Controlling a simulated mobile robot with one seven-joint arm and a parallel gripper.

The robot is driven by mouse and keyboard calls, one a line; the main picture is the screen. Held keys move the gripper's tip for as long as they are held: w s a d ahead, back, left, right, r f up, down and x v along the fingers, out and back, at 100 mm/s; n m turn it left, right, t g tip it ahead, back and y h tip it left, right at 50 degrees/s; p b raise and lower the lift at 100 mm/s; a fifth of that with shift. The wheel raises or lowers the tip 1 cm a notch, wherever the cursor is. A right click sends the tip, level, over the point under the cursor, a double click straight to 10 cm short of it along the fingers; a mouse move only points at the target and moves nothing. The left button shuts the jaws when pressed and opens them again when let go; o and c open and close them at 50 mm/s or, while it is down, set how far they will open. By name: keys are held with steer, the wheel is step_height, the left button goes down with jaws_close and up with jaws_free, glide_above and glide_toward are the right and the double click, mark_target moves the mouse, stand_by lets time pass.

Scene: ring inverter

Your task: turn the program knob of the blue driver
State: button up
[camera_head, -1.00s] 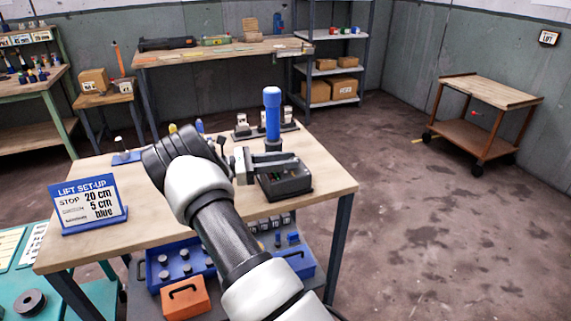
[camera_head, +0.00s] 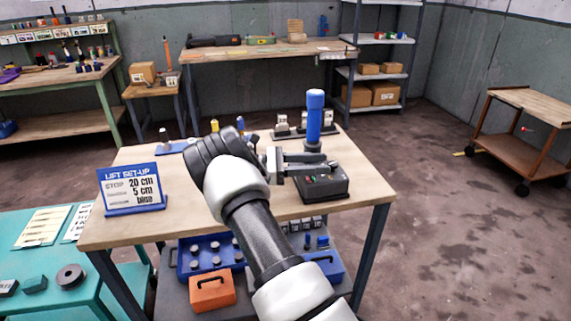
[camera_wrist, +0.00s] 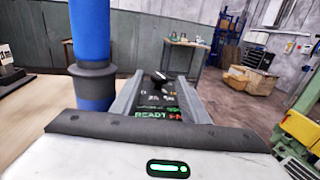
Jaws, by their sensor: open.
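An upright blue cylinder with a dark grey collar, seemingly the blue driver (camera_head: 314,120), stands at the right side of the wooden table. It also shows at the left of the wrist view (camera_wrist: 90,30), beside my left finger. A dark box (camera_head: 326,188) lies in front of it. In the wrist view the box's panel (camera_wrist: 155,100) has small markings and a green "READY" display. A black knob (camera_wrist: 158,77) rises at the panel's far end, between the finger lines. My gripper (camera_head: 328,162) is open and empty above the box; contact with the knob cannot be told.
A "LIFT SET-UP" sign (camera_head: 131,190) stands at the table's left. Small block fixtures (camera_head: 300,126) stand behind the blue cylinder. Blue cases and an orange box (camera_head: 212,290) are below the tabletop. Floor to the right is clear up to a wooden cart (camera_head: 515,135).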

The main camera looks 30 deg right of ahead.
steer(key=v, duration=1.5)
steer(key=shift+a, duration=0.3)
